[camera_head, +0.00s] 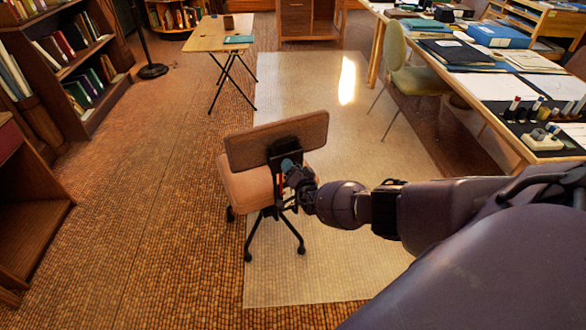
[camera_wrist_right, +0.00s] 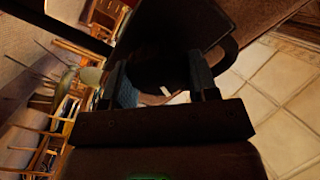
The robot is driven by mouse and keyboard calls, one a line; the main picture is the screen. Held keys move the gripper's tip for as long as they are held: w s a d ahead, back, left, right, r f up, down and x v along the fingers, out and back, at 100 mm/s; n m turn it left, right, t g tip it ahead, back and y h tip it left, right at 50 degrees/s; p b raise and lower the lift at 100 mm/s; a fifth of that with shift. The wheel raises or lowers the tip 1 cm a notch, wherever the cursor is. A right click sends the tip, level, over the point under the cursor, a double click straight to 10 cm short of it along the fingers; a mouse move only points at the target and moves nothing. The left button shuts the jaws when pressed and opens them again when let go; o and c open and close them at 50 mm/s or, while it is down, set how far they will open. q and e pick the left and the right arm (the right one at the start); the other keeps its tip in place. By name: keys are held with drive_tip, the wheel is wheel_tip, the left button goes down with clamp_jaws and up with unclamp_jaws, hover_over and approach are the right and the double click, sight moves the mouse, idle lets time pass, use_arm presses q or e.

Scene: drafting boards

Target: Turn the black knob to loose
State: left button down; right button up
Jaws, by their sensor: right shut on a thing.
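An office chair (camera_head: 249,146) with a brown backrest and an orange-tan seat stands on the pale floor mat, its back towards me. A black bracket (camera_head: 281,146) runs down the rear of the backrest. My right gripper (camera_head: 291,168) is at this bracket, just below the backrest's lower edge. In the right wrist view the black knob (camera_wrist_right: 162,72) is a dark round shape between the two fingers of my right gripper (camera_wrist_right: 160,85), which is shut on it. The knob's marking cannot be read. In the head view the gripper hides the knob. My left gripper is out of view.
The pale mat (camera_head: 340,270) is clear around the chair's base. A long desk (camera_head: 520,150) with papers and bottles stands at the right, with a green chair (camera_head: 415,80) beside it. A small folding table (camera_head: 205,40) stands behind, and bookshelves line the left.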

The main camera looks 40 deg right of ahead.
drive_tip(key=shift+r, duration=0.1)
drive_tip(key=o, duration=0.9)
drive_tip(key=s+p, duration=0.1)
drive_tip(key=s, duration=0.2)
drive_tip(key=s+a+p, duration=0.1)
drive_tip(key=s+p, duration=0.1)
drive_tip(key=s, duration=0.2)
drive_tip(key=s+a+p, duration=0.1)
drive_tip(key=s+p, duration=0.1)
drive_tip(key=s, duration=0.1)
drive_tip(key=shift+s, duration=0.25)
